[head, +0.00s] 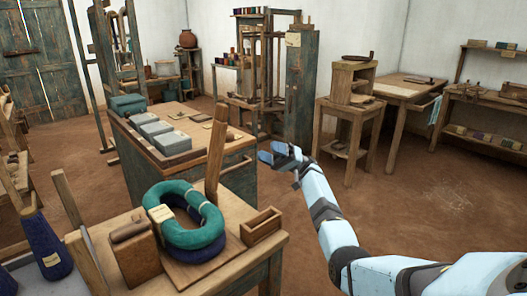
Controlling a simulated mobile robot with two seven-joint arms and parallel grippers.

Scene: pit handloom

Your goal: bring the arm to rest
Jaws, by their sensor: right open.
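My right arm (335,230) comes in from the lower right and reaches toward the middle of the head view. My right gripper (268,157) is open, with nothing seen between its fingers. It shows in front of the right end of the long wooden bench, apart from the things on the near table as far as I can tell. My left gripper is not in view.
The near table (245,215) holds teal and dark blue yarn rings (207,222), an upright wooden post and a small open wooden box (262,226). Grey boxes (172,143) sit on the bench behind. A wooden stand (340,115) is at right. Brown floor (430,205) is clear right of my arm.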

